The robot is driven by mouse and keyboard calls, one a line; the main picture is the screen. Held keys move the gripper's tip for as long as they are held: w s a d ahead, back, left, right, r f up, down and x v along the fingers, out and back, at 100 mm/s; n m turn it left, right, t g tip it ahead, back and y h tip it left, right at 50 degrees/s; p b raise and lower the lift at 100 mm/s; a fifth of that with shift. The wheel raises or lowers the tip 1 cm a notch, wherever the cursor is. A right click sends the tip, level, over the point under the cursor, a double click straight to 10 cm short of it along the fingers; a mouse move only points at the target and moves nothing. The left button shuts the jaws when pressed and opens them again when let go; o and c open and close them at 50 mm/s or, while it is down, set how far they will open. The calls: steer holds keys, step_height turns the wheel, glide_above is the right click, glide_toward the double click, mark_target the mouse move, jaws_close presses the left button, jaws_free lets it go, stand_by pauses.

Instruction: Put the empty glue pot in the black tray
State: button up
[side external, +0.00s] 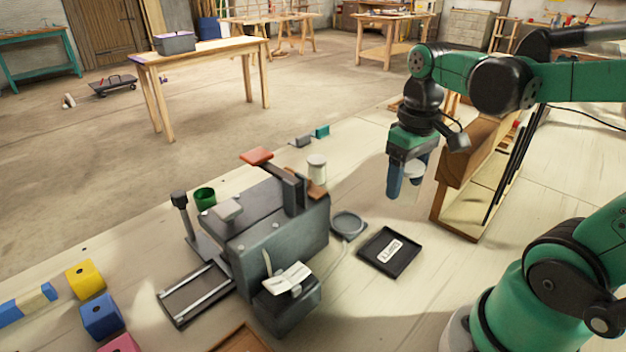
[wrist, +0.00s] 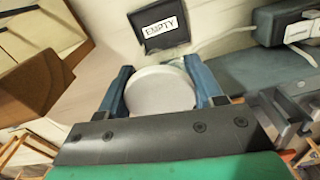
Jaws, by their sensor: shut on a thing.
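My gripper (side external: 408,180) is shut on a white round pot (side external: 415,169), held in the air above the bench. In the wrist view the pot (wrist: 160,91) sits between the two blue fingers (wrist: 160,88), its pale round face towards the camera. The black tray (side external: 405,262) lies flat on the bench, below and slightly left of my gripper in the side view. A white label reading EMPTY lies in it. The tray also shows ahead of the pot in the wrist view (wrist: 165,45). No other object shows in the tray.
A grey machine (side external: 285,240) stands left of the tray, with another pale pot (side external: 317,169) and a green cup (side external: 205,197) by it. A round grey pad (side external: 348,223) lies between machine and tray. A wooden stand (side external: 462,165) is close right of my gripper.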

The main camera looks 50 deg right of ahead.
mark_target(390, 251)
steer(key=shift+f, duration=5.8)
steer(key=o, duration=1.3)
steer(key=shift+f, duration=0.15)
step_height(390, 251, up, 12)
steer(key=shift+a+r, duration=0.1)
steer(key=w+a+t, duration=0.1)
steer(key=a+t, duration=0.1)
steer(key=w+a+n+t, duration=0.1)
steer(key=w+a+t, duration=0.1)
steer(key=a, duration=0.1)
steer(key=w+a+t, duration=0.1)
steer(key=a+t, duration=0.1)
steer(key=t, duration=0.1)
steer(key=shift+w+a+n, duration=0.2)
steer(key=shift+w+n, duration=0.15)
steer(key=shift+n, duration=0.05)
